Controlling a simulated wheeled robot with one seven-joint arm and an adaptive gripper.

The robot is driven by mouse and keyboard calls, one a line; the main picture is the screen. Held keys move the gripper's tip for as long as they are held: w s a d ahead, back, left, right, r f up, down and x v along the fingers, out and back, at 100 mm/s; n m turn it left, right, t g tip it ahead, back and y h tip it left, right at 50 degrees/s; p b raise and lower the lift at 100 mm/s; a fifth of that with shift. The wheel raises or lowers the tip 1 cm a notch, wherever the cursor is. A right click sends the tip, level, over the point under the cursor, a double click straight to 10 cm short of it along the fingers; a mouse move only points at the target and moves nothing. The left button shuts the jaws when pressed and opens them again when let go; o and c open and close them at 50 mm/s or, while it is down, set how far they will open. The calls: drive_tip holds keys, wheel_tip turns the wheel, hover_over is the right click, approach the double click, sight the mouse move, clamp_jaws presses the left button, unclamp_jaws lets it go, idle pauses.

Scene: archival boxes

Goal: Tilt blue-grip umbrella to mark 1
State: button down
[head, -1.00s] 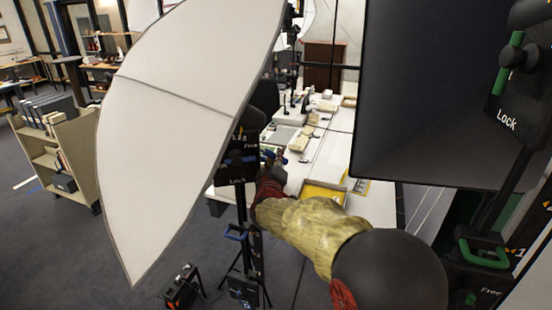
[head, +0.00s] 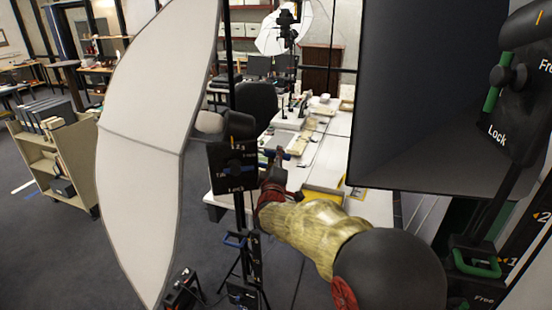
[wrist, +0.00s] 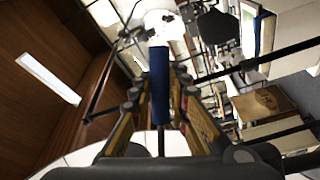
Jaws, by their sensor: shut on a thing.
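The large white umbrella (head: 150,140) stands steeply, nearly edge-on, at the left of the head view. Its black tilt head (head: 234,168) sits on a stand right of it, with marks 1, 2 and 3 along the top and the words Free and Lock below. A small yellow pointer shows near the marks; which mark it meets is too small to tell. My gripper (head: 277,165) is beside the tilt head, at its right. In the wrist view the blue grip (wrist: 159,80) lies between my fingers, which are shut on it.
A black softbox (head: 440,95) with a green-handled lock head (head: 505,90) fills the right. A long white worktable (head: 335,150) with papers and trays lies behind my arm. A book cart (head: 50,155) stands at left. Dark floor is open at lower left.

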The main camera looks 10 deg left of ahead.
drive_tip(key=c, duration=2)
unclamp_jaws()
drive_tip(key=s, duration=0.4)
drive_tip(key=s+d, duration=0.1)
drive_tip(key=s, duration=0.3)
drive_tip(key=s+f, duration=0.1)
drive_tip(key=s, duration=0.2)
drive_tip(key=shift+s+d, duration=0.25)
drive_tip(key=shift+s, duration=0.15)
